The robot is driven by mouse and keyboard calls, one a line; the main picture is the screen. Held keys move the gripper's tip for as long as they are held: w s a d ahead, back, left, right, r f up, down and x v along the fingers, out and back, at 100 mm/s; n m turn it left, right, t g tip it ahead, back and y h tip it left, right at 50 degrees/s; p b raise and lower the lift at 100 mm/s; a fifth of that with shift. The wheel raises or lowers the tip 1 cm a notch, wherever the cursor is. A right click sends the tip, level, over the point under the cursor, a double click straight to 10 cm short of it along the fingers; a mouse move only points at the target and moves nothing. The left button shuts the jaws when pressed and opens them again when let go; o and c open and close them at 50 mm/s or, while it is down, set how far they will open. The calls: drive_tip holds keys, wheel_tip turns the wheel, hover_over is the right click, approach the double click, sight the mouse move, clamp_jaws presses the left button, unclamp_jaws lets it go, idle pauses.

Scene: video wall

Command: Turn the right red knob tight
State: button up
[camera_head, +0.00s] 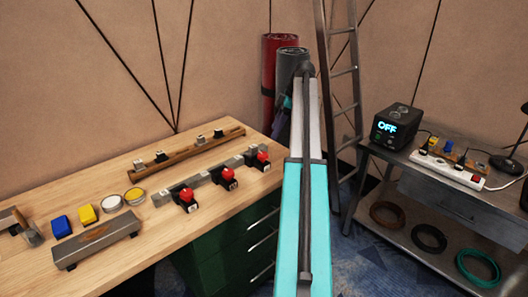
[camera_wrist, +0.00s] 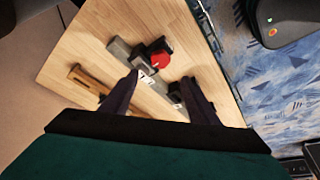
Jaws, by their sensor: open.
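Three red knobs on black clamp blocks stand in a row along a grey bar on the workbench in the head view. The right red knob (camera_head: 262,158) is at the bar's far right end; the middle one (camera_head: 229,174) and left one (camera_head: 186,195) are nearer. In the wrist view one red knob (camera_wrist: 161,61), apparently the right one, lies just beyond the fingertips. My gripper (camera_wrist: 160,84) is open, its two dark fingers apart, with nothing seen held between them. Part of a clamp with a white label shows between the fingers.
A wooden rail (camera_head: 185,153) with small pegs lies behind the knobs. A grey block (camera_head: 97,244), blue and yellow pieces and round tins lie at the left. A ladder (camera_head: 345,90) and a side table (camera_head: 430,170) stand to the right of the bench.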

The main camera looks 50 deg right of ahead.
sight(263, 154)
drive_tip(key=p+x, duration=0.1)
drive_tip(key=x, duration=1.1)
drive_tip(key=shift+a+f+p, duration=0.15)
drive_tip(key=shift+f+p, duration=0.05)
drive_tip(key=shift+p, duration=0.2)
drive_tip(key=c, duration=1)
